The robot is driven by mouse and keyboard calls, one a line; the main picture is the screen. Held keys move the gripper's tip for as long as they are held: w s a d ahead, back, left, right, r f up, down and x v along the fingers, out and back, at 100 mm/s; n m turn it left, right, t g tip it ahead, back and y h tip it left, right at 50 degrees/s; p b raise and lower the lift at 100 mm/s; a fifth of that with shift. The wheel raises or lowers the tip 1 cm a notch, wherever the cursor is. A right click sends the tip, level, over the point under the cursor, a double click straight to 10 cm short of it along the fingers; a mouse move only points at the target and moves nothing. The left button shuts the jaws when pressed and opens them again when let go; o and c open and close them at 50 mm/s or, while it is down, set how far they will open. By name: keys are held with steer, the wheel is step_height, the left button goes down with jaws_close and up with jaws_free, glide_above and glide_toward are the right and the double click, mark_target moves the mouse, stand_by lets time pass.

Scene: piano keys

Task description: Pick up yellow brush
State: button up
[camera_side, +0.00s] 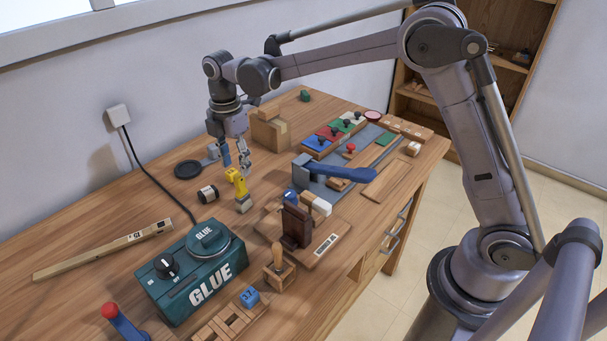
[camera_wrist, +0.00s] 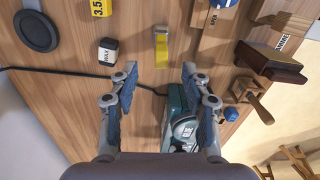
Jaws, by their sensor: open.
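The yellow brush (camera_side: 236,182) is on the wooden table, with a yellow upper part and a paler lower end. In the side view it appears just below my gripper (camera_side: 236,165). In the wrist view the brush (camera_wrist: 162,48) lies just beyond the gap between the fingertips of my gripper (camera_wrist: 159,72), near the middle. The fingers are spread apart with blue pads facing inward, and nothing is between them. I cannot tell the exact height of the fingertips above the brush.
A green glue box (camera_side: 190,275) with a cord is nearer the camera. A dark brown block (camera_side: 296,226) and a blue-handled tool (camera_side: 335,170) are to the right. A black disc (camera_side: 188,169) lies behind. Bare wood surrounds the brush's left side.

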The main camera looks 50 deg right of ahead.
mark_target(241, 188)
steer(key=shift+d+f, duration=0.15)
steer(key=shift+f, duration=4.15)
jaws_close()
